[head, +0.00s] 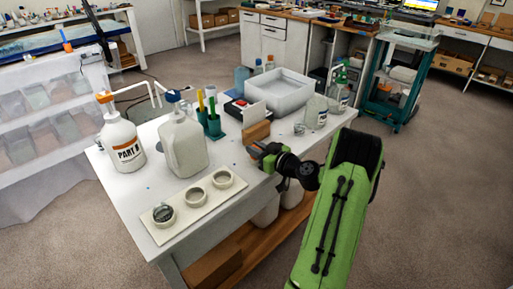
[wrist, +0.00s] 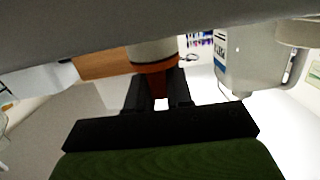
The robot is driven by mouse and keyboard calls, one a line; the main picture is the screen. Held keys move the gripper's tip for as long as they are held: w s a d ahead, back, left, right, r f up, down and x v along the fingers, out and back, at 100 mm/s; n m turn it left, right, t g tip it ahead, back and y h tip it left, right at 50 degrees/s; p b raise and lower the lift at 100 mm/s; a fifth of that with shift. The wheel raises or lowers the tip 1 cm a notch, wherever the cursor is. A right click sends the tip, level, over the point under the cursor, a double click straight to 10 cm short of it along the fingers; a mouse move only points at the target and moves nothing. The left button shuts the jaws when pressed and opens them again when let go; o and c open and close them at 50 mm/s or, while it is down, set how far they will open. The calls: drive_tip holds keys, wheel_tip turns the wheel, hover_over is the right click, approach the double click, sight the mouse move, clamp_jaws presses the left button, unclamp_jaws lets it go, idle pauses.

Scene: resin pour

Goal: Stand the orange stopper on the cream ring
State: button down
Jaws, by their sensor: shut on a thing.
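My gripper (head: 258,154) is at the near right edge of the white table in the head view. In the wrist view its two dark fingers (wrist: 157,98) are shut on the orange stopper (wrist: 154,68), whose narrower dark red part is between them. A pale round part adjoins the stopper's orange band, and I cannot tell whether it belongs to it. A cream board (head: 180,222) at the table's front carries three pale rings: a left one (head: 155,222) with a grey thing in it, a middle one (head: 195,204) and a right one (head: 222,187), both looking empty. My gripper is right of them, apart.
A PART B pump bottle (head: 122,150) and a pale jug (head: 184,150) stand behind the board. A wooden block (head: 256,132), green cups (head: 214,127), a white tub (head: 276,95) and bottles fill the back. Bare tabletop (head: 230,163) lies between rings and gripper.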

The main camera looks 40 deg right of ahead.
drive_tip(key=c, duration=0.9)
unclamp_jaws()
drive_tip(key=shift+c, duration=0.2)
drive_tip(key=s+r+p, duration=0.2)
drive_tip(key=s, duration=1.3)
drive_tip(key=r, duration=0.1)
drive_tip(key=r+p, duration=0.1)
drive_tip(key=r, duration=0.1)
drive_tip(key=r+p, duration=0.1)
drive_tip(key=r, duration=0.1)
drive_tip(key=shift+s+d+r, duration=0.2)
drive_tip(key=shift+s, duration=0.1)
